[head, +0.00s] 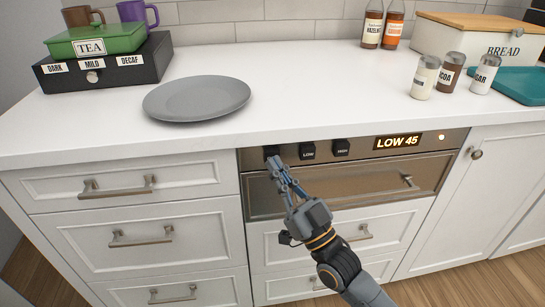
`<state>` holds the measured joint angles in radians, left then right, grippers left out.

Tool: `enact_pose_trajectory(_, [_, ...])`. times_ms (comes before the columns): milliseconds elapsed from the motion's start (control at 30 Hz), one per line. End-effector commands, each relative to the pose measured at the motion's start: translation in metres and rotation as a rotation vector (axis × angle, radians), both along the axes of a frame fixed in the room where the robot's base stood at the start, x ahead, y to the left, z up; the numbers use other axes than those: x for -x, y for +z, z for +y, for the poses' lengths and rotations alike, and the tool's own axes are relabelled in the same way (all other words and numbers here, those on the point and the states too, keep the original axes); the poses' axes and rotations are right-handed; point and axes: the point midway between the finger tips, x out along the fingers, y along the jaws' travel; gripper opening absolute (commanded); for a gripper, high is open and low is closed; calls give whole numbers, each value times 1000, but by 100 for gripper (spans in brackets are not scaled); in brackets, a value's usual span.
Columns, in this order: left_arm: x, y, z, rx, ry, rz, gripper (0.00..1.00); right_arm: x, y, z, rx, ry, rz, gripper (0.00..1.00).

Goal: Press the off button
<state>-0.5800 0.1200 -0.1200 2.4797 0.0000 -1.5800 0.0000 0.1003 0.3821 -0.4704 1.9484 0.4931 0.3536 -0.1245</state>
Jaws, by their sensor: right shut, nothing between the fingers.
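The built-in appliance (345,185) sits under the counter and has a dark front panel. Its display (398,141) reads "LOW 45". A small round light (441,137) glows at the panel's right end. Two black buttons show labels: the low button (308,150) and the high button (341,147). A third dark button (271,152) sits to their left, partly behind my fingertips, and its label cannot be read. My right gripper (275,162) is shut and empty, its fingertips at or just in front of this leftmost button. Whether they touch it cannot be told.
A grey plate (197,98) lies on the white counter (290,80) above the panel. A tea box (105,65), shaker jars (451,72) and a bread box (470,42) stand further back.

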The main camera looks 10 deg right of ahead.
Motion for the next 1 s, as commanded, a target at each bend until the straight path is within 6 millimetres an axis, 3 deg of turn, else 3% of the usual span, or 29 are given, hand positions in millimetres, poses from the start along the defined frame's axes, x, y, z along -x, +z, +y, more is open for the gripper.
enact_pose_trajectory(1000, [0,-2,0,0,0,-1,40,-10,0,0,1,-1,0,0])
